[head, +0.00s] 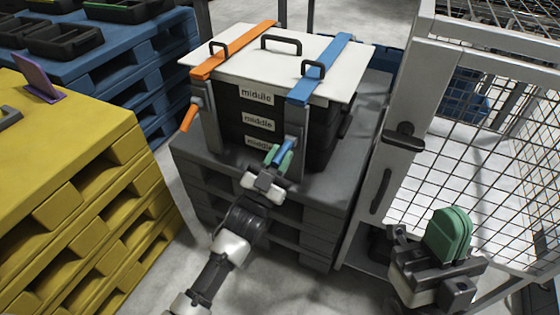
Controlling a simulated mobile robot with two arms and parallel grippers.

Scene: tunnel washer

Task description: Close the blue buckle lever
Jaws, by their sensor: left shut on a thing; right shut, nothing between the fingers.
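The blue buckle lever (286,146) is on the front of the black crate stack, low on the grey upright below the blue strap (322,66). My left gripper (278,158) has its green fingers on either side of the lever and is shut on it, hiding part of it. The orange lever (188,117) hangs tilted outward at the left, below the orange strap (233,50). My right gripper (449,234) is at the lower right in front of the mesh cage, away from the crates, with its green fingers shut together and empty.
The crate stack (234,125) has a white lid (280,45) with black handles and stands on dark grey pallets (200,165). A mesh cage with a grey frame post (385,170) stands close on the right. Yellow pallets (85,150) stand left. Floor shows between.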

